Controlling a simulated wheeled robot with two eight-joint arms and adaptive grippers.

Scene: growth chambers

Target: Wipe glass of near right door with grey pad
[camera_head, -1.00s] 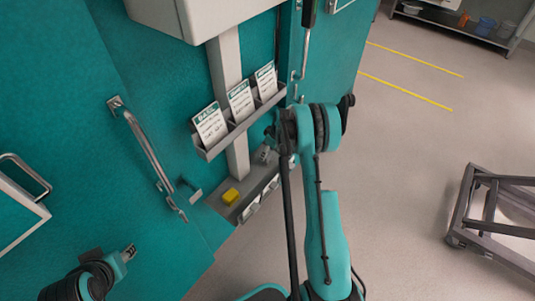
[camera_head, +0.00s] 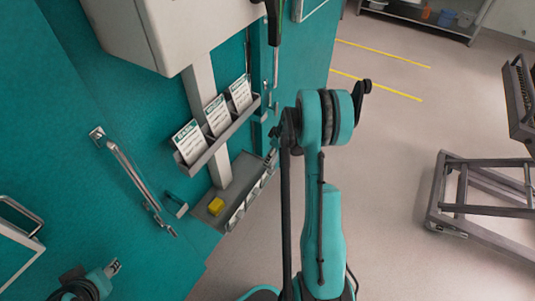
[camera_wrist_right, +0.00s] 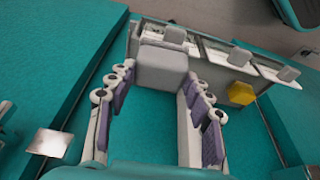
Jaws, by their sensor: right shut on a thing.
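The grey pad (camera_wrist_right: 163,66) is a plain block between the fingertips of my right gripper (camera_wrist_right: 159,80), which is shut on it. In the right wrist view it shows over the grey shelf below the label rack. In the head view this gripper is mostly hidden behind my right arm. White-framed panels show on teal doors at the left edge (camera_head: 12,246) and the top (camera_head: 311,7); I cannot tell which is the near right door, and little of their glass shows. My left gripper (camera_head: 113,267) is at the lower left, its opening unclear.
A yellow block (camera_head: 216,206) lies on the grey shelf (camera_head: 232,183). Above it is a rack of three label cards (camera_head: 214,116) on a post under a white box (camera_head: 165,30). A door handle (camera_head: 135,175) juts out at left. A metal frame cart (camera_head: 480,185) stands right on open floor.

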